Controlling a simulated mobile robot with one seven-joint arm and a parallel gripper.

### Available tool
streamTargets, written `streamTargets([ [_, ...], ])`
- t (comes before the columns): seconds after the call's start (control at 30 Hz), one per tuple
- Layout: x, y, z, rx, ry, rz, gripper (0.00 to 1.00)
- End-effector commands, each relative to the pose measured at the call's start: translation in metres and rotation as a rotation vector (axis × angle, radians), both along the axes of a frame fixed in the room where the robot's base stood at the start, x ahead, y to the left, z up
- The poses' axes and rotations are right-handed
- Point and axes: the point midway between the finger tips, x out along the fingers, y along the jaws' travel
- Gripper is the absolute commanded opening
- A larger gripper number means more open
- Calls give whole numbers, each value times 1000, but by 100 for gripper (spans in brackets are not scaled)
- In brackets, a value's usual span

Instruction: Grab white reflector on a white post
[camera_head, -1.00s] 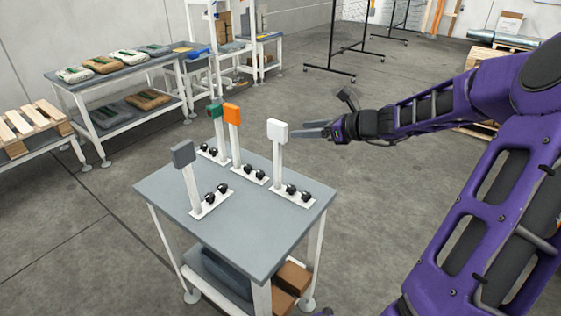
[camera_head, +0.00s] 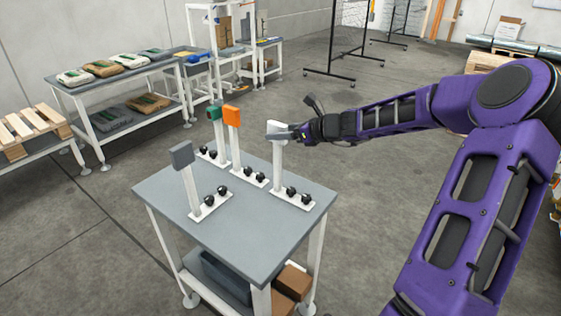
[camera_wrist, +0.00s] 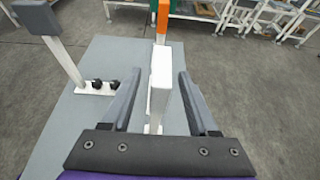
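The white reflector (camera_head: 275,124) is a square block on top of an upright white post (camera_head: 278,165) on the grey table. My gripper (camera_head: 282,131) is at the reflector from the right, its grey fingers level with it in the head view. In the wrist view, my gripper (camera_wrist: 159,72) has one finger on each side of the white reflector (camera_wrist: 161,67). Gaps show between the reflector and both fingers, so it is open around it.
The grey table (camera_head: 240,235) also bears a grey reflector (camera_head: 182,154), an orange one (camera_head: 232,116) and a green one (camera_head: 214,112) on white posts. Black knobs (camera_head: 298,195) sit at the post bases. The table's front middle is clear.

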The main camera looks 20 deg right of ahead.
Motion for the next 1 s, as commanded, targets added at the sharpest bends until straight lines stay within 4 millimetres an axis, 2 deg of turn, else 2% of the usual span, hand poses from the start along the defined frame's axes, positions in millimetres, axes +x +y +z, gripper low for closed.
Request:
streamTargets([
  [0.03, 0, 0, 0, 0, 0, 0, 53],
  [0.33, 0, 0, 0, 0, 0, 0, 0],
  [1.0, 0, 0, 0, -1, -1, 0, 0],
])
